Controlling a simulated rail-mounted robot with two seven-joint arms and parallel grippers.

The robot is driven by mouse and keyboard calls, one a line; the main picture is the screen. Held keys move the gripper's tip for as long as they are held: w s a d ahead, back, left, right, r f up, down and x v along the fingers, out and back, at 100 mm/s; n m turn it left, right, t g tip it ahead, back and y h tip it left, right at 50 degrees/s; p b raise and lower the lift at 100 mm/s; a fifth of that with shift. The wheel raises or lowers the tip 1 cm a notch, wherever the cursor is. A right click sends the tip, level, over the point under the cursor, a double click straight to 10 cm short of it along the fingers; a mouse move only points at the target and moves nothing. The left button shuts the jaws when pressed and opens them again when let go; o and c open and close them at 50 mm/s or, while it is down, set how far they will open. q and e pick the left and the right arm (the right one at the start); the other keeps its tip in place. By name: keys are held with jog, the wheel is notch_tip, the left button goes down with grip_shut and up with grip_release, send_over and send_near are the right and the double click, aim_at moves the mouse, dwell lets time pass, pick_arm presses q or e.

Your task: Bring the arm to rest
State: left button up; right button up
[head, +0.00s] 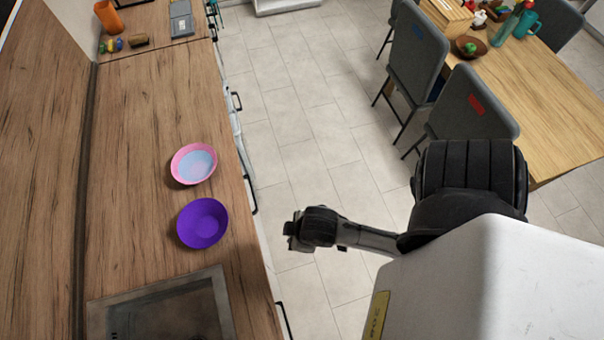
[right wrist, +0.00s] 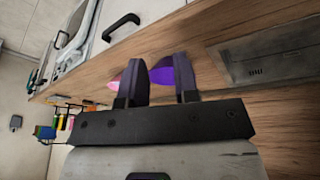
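My right arm (head: 366,238) reaches in from the right in the head view. Its gripper (head: 290,232) hangs over the floor beside the counter's front edge, apart from the bowls. In the right wrist view the two fingers of the right gripper (right wrist: 157,62) stand apart with nothing held between them. Beyond them show a purple bowl (right wrist: 161,75) and part of a pink bowl (right wrist: 115,85), both partly hidden by the fingers. My left gripper is in neither view.
On the wooden counter (head: 130,130) sit the purple bowl (head: 202,223) and the pink bowl (head: 194,164) with a pale blue inside. A dark sink or hob panel (head: 165,312) lies nearer. Grey chairs (head: 470,105) and a table (head: 550,85) stand right. Floor (head: 310,130) between is clear.

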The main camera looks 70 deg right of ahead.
jog(key=shift+s+d+r, duration=0.15)
jog(key=shift+s+r, duration=0.3)
jog(key=shift+s, duration=0.2)
jog(key=shift+s+d+r, duration=0.1)
jog(key=shift+s+r, duration=0.3)
jog(key=shift+s, duration=0.2)
notch_tip(320, 180, up, 6)
jog(key=p, duration=0.6)
jog(key=shift+r, duration=0.25)
